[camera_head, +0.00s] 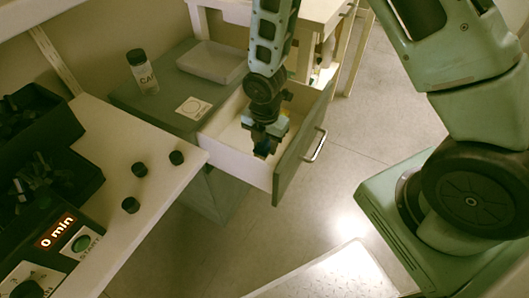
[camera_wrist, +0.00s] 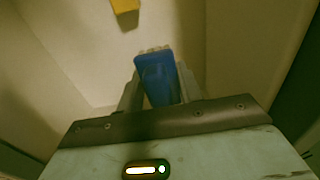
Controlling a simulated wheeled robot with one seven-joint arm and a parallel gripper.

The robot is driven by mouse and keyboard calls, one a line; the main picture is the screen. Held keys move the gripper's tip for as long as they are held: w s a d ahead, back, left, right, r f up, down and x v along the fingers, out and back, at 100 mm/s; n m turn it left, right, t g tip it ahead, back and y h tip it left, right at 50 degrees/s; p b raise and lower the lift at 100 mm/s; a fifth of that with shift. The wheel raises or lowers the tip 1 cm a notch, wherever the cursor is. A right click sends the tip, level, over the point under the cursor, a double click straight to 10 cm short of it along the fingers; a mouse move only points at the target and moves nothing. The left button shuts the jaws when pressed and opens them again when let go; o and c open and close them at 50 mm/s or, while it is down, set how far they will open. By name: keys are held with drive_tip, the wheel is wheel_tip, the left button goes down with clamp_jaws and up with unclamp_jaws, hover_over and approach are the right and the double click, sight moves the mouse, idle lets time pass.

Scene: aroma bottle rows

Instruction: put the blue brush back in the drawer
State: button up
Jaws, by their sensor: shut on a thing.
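The blue brush (camera_wrist: 157,80) is between the fingers of my gripper (camera_wrist: 160,92) in the wrist view, with its pale bristle end pointing away from the palm. My gripper is shut on it. In the head view my gripper (camera_head: 264,150) points down over the open drawer (camera_head: 228,132), near its front panel; the brush itself is hard to make out there. The drawer is pulled out of the grey-green cabinet (camera_head: 160,112), and its pale inside shows around the gripper. A yellow thing (camera_wrist: 125,6) lies in the drawer at the top of the wrist view.
A bottle (camera_head: 142,72), a white tray (camera_head: 212,62) and a small white card (camera_head: 194,107) are on the cabinet top. The drawer's front panel (camera_head: 302,140) with its handle stands to the right. Black caps (camera_head: 139,169) sit on the pale counter at left, beside dark bins (camera_head: 45,160).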

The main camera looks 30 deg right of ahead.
sight(265, 152)
wheel_tip(265, 152, down, 4)
drive_tip(key=shift+f+b, duration=0.1)
drive_tip(key=shift+b, duration=0.4)
drive_tip(key=o, duration=1)
drive_tip(key=shift+o, duration=0.2)
